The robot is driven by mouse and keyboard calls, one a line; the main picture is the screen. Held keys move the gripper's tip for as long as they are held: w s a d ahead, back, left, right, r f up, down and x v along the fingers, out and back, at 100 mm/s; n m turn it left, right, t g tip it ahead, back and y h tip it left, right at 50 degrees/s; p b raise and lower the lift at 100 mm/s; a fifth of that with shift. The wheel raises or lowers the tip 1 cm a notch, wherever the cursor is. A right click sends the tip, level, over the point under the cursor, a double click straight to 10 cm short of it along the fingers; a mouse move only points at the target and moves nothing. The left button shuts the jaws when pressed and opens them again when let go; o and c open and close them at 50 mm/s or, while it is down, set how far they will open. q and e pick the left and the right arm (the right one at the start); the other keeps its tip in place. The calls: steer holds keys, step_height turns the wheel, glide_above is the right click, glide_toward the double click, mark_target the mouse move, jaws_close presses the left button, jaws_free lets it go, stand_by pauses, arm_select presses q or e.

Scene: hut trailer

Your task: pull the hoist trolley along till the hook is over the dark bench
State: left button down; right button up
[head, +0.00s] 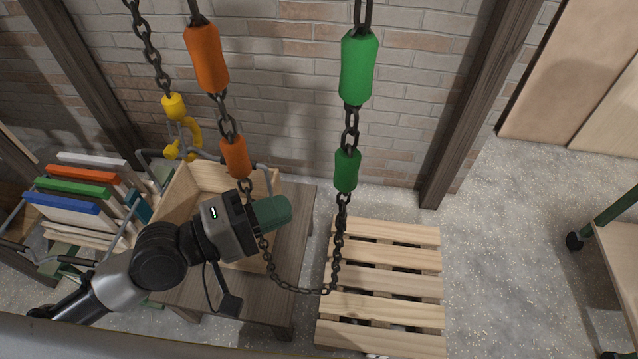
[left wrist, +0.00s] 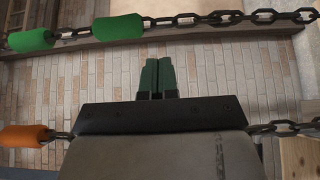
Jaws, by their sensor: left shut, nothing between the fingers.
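The yellow hook (head: 190,138) hangs on a dark chain at the upper left, in front of the brick wall. The trolley is out of view. A looped hand chain has orange grips (head: 208,58) on its left strand and green grips (head: 357,68) on its right. The dark bench (head: 290,245) stands below, with an open wooden crate (head: 185,188) on it. My left gripper (head: 280,211) is shut and empty, its green fingers pointing right between the strands. In the left wrist view the fingers (left wrist: 157,78) are together, with the green-grip strand (left wrist: 175,21) beyond, apart from them.
A wooden pallet (head: 385,285) lies on the floor right of the bench. A rack with several coloured boards (head: 85,190) stands at the left. A wheeled table (head: 620,255) is at the right edge. Floor between pallet and table is clear.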

arm_select(q)
steer(key=p+x, duration=0.2)
steer(key=x, duration=0.4)
steer(key=shift+d, duration=0.35)
steer(key=shift+w, duration=0.15)
